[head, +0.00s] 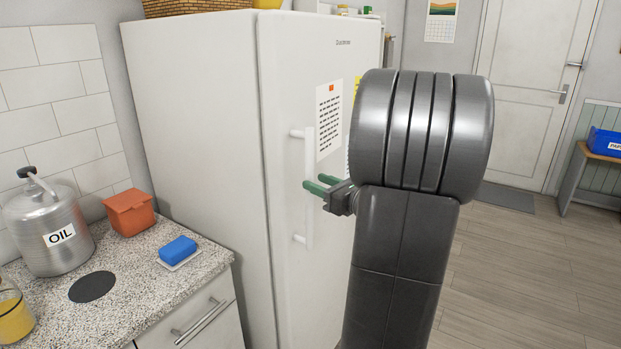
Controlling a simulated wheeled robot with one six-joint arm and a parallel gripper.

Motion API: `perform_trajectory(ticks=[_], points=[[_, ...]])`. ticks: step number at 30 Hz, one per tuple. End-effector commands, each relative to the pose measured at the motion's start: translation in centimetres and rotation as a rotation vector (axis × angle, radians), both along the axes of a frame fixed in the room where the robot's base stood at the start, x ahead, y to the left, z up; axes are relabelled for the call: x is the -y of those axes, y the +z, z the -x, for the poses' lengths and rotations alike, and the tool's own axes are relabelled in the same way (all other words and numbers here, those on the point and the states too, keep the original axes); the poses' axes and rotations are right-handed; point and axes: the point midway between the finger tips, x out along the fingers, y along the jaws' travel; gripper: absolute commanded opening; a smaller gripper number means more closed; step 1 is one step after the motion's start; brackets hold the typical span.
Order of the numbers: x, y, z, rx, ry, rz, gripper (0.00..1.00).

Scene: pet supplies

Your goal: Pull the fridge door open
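The white fridge (190,110) stands in the middle left, and its door (285,70) is shut against the body. A pale vertical bar handle (308,220) is fixed to the door by two short posts. My gripper (321,183) is at the middle of the handle, with its two green fingers a little apart. One finger overlaps the bar in the picture and the other shows just right of it. I cannot tell whether the fingers touch or clamp the bar. My arm hides the right part of the door.
The speckled counter (135,290) left of the fridge holds an oil can (50,230), an orange box (130,212) and a blue sponge (178,248). Open wooden floor (530,270) lies to the right, before a white room door (530,100) and a bench (590,165).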

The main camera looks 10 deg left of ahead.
Motion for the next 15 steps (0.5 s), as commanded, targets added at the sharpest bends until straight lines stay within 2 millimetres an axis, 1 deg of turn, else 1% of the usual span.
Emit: perform_trajectory(ticks=[1,6,10,15], points=[[-0.8,0.0,-0.4,-0.002,0.003,0.001,0.39],[-2.4,0.0,-1.4,-0.001,0.001,-0.001,0.39],[-2.9,0.0,-1.8,-0.001,0.000,0.000,0.39],[-3.0,0.0,-1.8,-0.001,-0.001,0.001,0.39]])
